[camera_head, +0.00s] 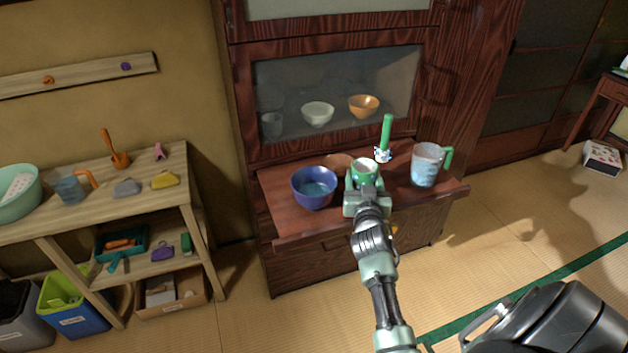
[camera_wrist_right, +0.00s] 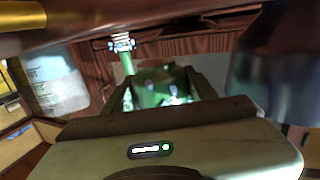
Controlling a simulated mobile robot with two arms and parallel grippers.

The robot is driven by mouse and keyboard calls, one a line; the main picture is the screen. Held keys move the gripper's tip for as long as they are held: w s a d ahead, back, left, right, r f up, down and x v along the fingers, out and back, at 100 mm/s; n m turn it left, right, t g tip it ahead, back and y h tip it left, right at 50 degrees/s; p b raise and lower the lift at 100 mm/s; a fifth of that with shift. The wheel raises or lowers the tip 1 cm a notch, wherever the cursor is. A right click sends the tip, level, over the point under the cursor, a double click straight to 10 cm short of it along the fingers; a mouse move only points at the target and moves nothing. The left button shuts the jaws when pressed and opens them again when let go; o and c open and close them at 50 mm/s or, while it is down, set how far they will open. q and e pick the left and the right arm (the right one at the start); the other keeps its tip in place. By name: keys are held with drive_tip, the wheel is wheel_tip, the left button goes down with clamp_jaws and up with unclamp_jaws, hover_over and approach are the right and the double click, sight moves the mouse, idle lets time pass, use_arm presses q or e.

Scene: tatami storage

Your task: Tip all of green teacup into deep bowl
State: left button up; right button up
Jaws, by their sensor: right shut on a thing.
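The green teacup (camera_head: 366,176) is in my right gripper (camera_head: 363,184), upright or nearly so, over the cabinet's wooden shelf. Its inside looks pale; I cannot make out its contents. The fingers are shut on it, and the green cup also shows between them in the right wrist view (camera_wrist_right: 160,92). The deep bowl (camera_head: 314,199) is dark blue with a teal inside and stands upright on the shelf, just left of the cup. It shows as a dark shape at the right of the wrist view (camera_wrist_right: 272,75). My left gripper is not in view.
A clear measuring jug (camera_head: 425,168) with a green handle stands right of the cup. A green-handled brush (camera_head: 385,138) stands behind it. Glass doors (camera_head: 340,75) close off bowls behind the shelf. A workbench (camera_head: 100,195) with tools is at the left.

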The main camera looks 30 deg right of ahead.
sight(366, 160)
wheel_tip(366, 160, up, 6)
drive_tip(key=p, duration=0.6)
drive_tip(key=shift+r, duration=0.2)
drive_tip(key=shift+f, duration=0.1)
